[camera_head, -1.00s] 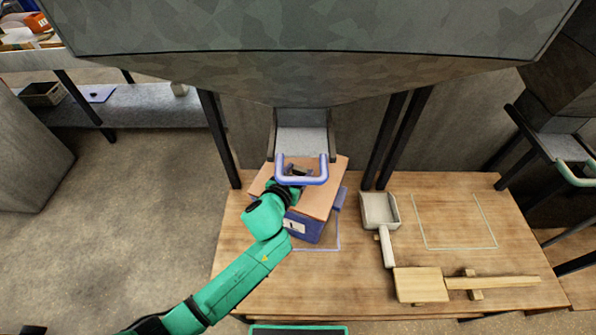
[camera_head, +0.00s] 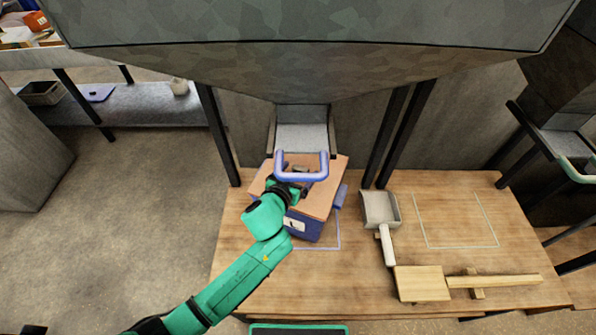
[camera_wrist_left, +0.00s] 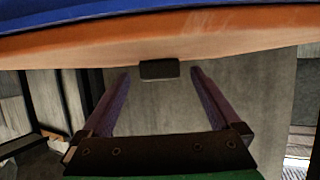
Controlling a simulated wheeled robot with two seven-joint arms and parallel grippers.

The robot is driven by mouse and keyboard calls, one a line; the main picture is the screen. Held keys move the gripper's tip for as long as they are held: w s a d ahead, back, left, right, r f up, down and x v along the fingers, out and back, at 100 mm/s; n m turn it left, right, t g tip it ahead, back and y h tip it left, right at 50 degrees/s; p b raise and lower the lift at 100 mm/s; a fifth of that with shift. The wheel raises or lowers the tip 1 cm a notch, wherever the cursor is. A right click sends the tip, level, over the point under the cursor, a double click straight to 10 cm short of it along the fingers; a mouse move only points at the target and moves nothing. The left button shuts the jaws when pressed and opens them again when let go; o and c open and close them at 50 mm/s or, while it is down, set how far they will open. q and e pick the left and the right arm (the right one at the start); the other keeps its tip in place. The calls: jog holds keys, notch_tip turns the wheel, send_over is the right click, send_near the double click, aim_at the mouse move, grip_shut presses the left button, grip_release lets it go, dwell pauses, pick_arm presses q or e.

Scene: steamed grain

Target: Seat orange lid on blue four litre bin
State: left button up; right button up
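The blue bin (camera_head: 304,228) stands on the wooden table under the chute, turned at an angle, with a pale label on its front. The orange lid (camera_head: 318,200) lies across its top; whether it is fully seated cannot be told. My left gripper (camera_head: 300,182) is over the lid, partly hidden by the blue handle. In the left wrist view, its two fingers (camera_wrist_left: 160,76) are apart, with a small dark block (camera_wrist_left: 158,69) at the lid's edge between their tips, touching neither. The lid's orange surface (camera_wrist_left: 90,42) fills the upper part there. My right gripper is not in view.
The blue chute handle (camera_head: 302,178) hangs close above the lid. An outlined square (camera_head: 455,247) on the table is empty. Dark posts flank the chute.

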pick_arm(q)
jog(key=shift+s, duration=0.1)
jog(key=v, duration=1.4)
jog(key=shift+s, duration=0.2)
jog(key=shift+a, duration=0.1)
